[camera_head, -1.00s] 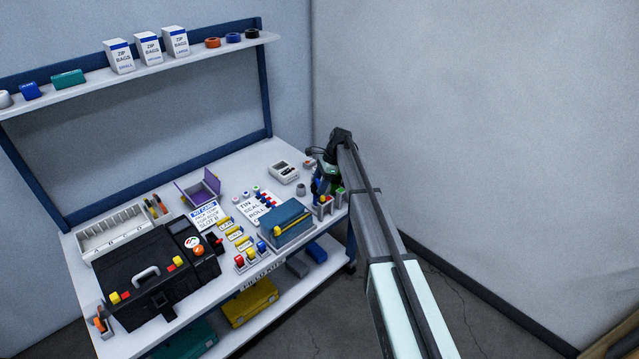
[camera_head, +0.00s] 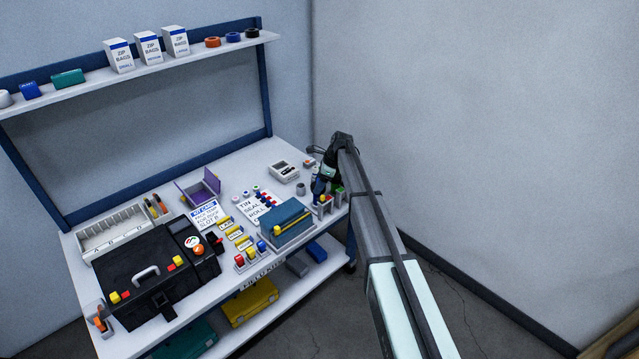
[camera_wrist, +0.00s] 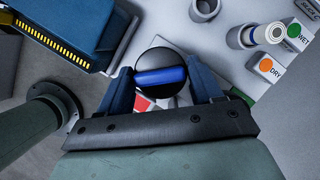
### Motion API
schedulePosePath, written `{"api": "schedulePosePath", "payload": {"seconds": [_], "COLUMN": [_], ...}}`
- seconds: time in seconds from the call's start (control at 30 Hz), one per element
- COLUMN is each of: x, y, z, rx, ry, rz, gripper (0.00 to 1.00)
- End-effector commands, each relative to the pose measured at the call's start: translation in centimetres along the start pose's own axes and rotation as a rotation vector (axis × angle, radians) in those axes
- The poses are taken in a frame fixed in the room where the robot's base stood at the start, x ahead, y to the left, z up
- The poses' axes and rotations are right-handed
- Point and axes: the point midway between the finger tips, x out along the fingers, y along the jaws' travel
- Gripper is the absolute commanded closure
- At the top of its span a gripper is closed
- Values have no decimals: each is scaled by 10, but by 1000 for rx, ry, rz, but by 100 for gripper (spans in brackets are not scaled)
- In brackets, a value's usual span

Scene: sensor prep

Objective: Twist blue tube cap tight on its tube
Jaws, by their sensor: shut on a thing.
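In the wrist view my gripper (camera_wrist: 162,88) is shut on a round black piece with a raised blue bar across it, which I take to be the blue tube cap (camera_wrist: 162,76). A pale tube with a blue band (camera_wrist: 270,34) stands in a grey cup (camera_wrist: 241,38) at the upper right, apart from the held cap. Its top shows no blue cap. In the head view my gripper (camera_head: 322,187) is over the right end of the bench, beside the tube (camera_head: 314,174). The held cap cannot be made out there.
An empty grey cup (camera_wrist: 204,9) stands near the tube. Green WET (camera_wrist: 296,29) and orange DRY (camera_wrist: 266,66) blocks lie at the right. A blue case (camera_head: 287,219) sits close on the left. The bench's right edge is near.

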Motion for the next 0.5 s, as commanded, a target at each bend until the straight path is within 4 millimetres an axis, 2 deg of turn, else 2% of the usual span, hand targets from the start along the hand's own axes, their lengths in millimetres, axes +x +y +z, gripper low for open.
{"api": "schedulePosePath", "payload": {"seconds": [0.23,0.5], "x": [0,0], "y": [1,1], "z": [0,0], "rx": [29,253], "ry": [1,0], "rz": [-12,-107], "gripper": [62,62]}}
